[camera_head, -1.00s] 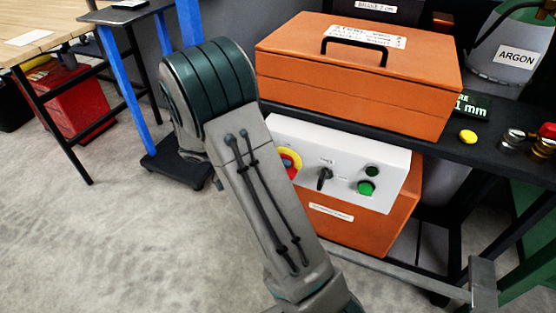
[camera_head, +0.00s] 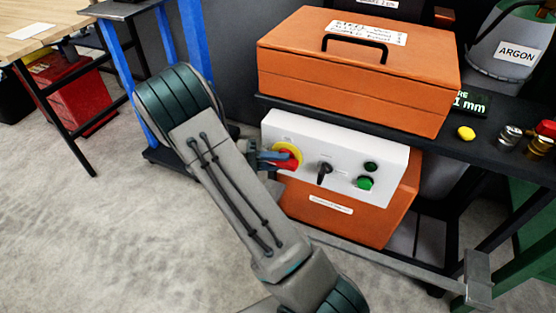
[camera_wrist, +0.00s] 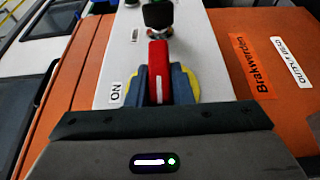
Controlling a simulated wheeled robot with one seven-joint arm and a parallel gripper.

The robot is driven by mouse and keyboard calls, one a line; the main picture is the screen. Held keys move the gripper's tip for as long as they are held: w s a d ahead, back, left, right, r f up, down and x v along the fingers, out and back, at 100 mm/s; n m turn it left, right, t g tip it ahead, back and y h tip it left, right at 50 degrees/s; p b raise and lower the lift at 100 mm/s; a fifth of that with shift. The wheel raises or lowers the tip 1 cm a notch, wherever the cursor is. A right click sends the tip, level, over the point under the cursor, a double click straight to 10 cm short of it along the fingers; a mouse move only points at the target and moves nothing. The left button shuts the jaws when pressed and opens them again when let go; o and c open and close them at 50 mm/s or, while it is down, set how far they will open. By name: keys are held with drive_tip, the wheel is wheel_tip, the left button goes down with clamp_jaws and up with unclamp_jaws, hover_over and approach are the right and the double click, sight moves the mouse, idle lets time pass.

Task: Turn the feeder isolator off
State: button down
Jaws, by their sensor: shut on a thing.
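The feeder isolator is a red rotary handle on a round yellow plate (camera_head: 292,149), at the left end of a white control panel (camera_head: 338,135). In the wrist view the red handle (camera_wrist: 158,58) has a white line and lies along the panel's length, pointing towards a black switch. A white "ON" label (camera_wrist: 116,94) sits beside the yellow plate. My gripper (camera_head: 277,158) is shut on the red handle. Its blue fingers (camera_wrist: 160,86) lie on both sides of the handle and cover part of the yellow plate.
The panel also has a black selector switch (camera_head: 324,171) and a green button (camera_head: 365,183). An orange toolbox (camera_head: 355,80) stands on the dark shelf above. A blue-legged stand (camera_head: 196,40) is behind my arm. Grey floor (camera_head: 80,240) is clear at left.

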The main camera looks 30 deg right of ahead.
drive_tip(key=c, duration=1.3)
unclamp_jaws()
drive_tip(key=shift+a, duration=0.1)
drive_tip(key=p+v, duration=0.2)
drive_tip(key=v, duration=1.1)
drive_tip(key=shift+w+a, duration=0.2)
drive_tip(key=shift+a, duration=0.1)
drive_tip(key=s+r+n+t+y+p, duration=0.2)
drive_tip(key=s+r+t+y+p, duration=0.2)
drive_tip(key=r+p, duration=0.4)
drive_tip(key=s+r+n+t+y+p, duration=0.1)
drive_tip(key=s+r+t+y+p, duration=0.3)
drive_tip(key=r, duration=1.2)
drive_tip(key=s+r+n+t+y+p, duration=0.2)
drive_tip(key=s+r+y+p, duration=0.5)
drive_tip(key=s+r+p, duration=0.5)
drive_tip(key=shift+d+r+n+t+y+p, duration=0.15)
drive_tip(key=shift+d+n+t+y+p, duration=0.2)
drive_tip(key=shift+t, duration=0.55)
